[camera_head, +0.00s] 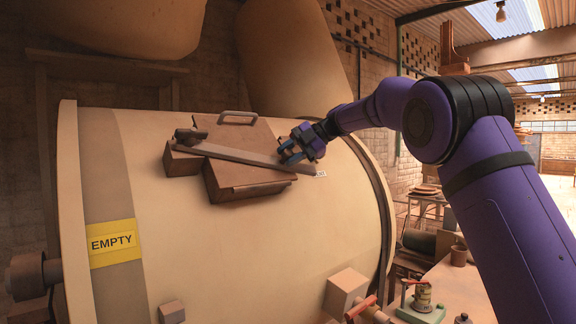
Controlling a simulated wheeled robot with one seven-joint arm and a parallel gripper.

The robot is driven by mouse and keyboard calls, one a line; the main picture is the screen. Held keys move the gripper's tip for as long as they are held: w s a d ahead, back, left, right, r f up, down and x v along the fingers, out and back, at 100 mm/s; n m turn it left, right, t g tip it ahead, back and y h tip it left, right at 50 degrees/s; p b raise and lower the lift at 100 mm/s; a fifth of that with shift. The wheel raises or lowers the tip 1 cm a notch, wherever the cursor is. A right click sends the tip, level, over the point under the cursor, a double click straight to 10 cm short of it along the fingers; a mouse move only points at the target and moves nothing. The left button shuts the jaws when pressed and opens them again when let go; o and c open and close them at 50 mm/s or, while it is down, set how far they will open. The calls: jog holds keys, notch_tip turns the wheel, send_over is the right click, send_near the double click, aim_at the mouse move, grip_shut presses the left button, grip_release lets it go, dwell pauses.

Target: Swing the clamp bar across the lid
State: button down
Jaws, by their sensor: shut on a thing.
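The clamp bar (243,155) is a long flat grey-brown bar. It lies diagonally across the lid (246,180), from a pivot (190,134) at the upper left down to the right. The lid is a brown block with a grey handle (238,117) at its back, on top of a large cream drum. My gripper (287,154), with blue fingers, is at the right part of the bar and shut on it. The exact contact is small and partly hidden by the gripper.
The cream drum (250,245) fills the middle, with a yellow EMPTY label (112,242). A box with a red handle (350,290) is at the lower front. A bench with a green-based item (421,310) stands at the lower right. Large rounded vessels hang behind.

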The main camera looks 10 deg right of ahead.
jog(key=shift+w+a+r+n, duration=0.15)
jog(key=shift+w+r+n, duration=0.2)
jog(key=shift+r, duration=0.1)
jog(key=c, duration=0.8)
grip_release()
jog(key=shift+a, duration=0.1)
jog(key=v, duration=1.1)
jog(key=shift+w, duration=0.1)
